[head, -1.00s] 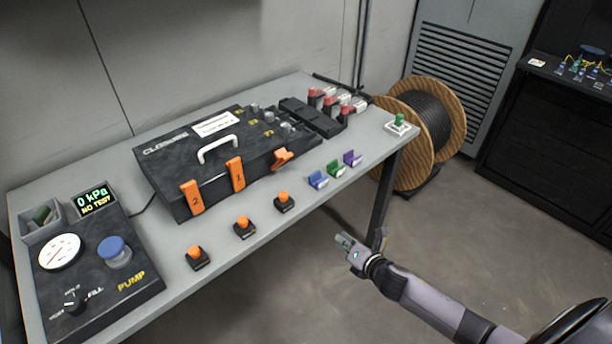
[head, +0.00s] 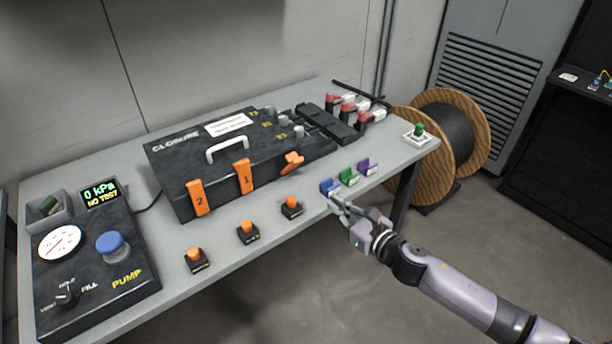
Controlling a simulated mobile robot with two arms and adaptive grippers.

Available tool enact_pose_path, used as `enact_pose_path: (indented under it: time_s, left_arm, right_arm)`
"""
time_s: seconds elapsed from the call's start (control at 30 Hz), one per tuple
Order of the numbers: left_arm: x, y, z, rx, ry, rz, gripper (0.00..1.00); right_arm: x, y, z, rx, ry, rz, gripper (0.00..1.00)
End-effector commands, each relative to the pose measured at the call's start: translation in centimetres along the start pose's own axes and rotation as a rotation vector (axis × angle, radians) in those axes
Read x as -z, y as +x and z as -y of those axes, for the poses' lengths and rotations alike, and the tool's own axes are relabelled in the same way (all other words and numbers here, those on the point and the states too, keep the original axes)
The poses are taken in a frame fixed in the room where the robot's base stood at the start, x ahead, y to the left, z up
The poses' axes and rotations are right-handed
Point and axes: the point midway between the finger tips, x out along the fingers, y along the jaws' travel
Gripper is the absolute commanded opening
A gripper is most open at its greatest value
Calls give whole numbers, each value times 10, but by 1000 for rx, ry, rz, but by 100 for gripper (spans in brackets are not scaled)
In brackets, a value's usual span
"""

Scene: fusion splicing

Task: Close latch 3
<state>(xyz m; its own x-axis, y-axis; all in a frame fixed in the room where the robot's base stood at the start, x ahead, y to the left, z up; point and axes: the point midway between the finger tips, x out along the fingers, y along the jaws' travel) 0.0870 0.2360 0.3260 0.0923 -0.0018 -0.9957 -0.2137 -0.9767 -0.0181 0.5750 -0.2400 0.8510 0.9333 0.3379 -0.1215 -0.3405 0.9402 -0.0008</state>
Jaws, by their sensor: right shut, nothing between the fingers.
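The black closure box (head: 219,173) with a white handle lies on the grey table. On its front edge, orange latch 2 (head: 199,198) and orange latch 1 (head: 244,177) lie down flat against the front. A third orange latch (head: 293,162), at the right end, sticks outward and is tilted; its number is not readable, and it fits latch 3. My right gripper (head: 335,201) is shut and empty, at the table's front edge just in front of the blue clip, right of and below the third latch and apart from it. My left gripper is not in view.
Orange-topped buttons (head: 291,207) stand along the front of the table. Blue (head: 329,187), green (head: 348,177) and purple (head: 368,167) clips stand near my right gripper. The pump unit (head: 90,265) is at the left. A cable reel (head: 440,150) stands behind the table's right end.

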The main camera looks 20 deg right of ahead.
Motion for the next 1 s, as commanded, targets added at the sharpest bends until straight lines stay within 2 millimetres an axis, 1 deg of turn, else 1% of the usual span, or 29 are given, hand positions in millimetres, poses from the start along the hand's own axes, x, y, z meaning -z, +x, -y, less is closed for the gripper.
enact_pose_path:
  time_s: [0.13, 0.4, 0.53, 0.57, 0.6, 0.7, 0.83, 1.0]
  left_arm:
    - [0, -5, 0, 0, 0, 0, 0]
    - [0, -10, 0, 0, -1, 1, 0]
    - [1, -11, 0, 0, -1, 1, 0]
    - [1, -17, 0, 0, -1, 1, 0]
    - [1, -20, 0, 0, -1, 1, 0]
    - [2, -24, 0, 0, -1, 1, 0]
    - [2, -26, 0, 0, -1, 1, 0]
    - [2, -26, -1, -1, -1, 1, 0]
  right_arm:
    - [-4, 22, 0, -1, 1, 4, 0]
    - [-3, 75, -1, 0, 2, 3, 0]
    - [-3, 97, -1, -1, 2, 2, 0]
    - [-12, 100, 0, -1, -1, 4, 0]
    - [-17, 104, 0, -1, 0, 3, 0]
    - [-24, 113, -1, -2, 0, 2, 0]
    - [-28, 119, -1, -2, 1, 0, 0]
    - [-29, 121, -1, -2, 1, 0, 0]
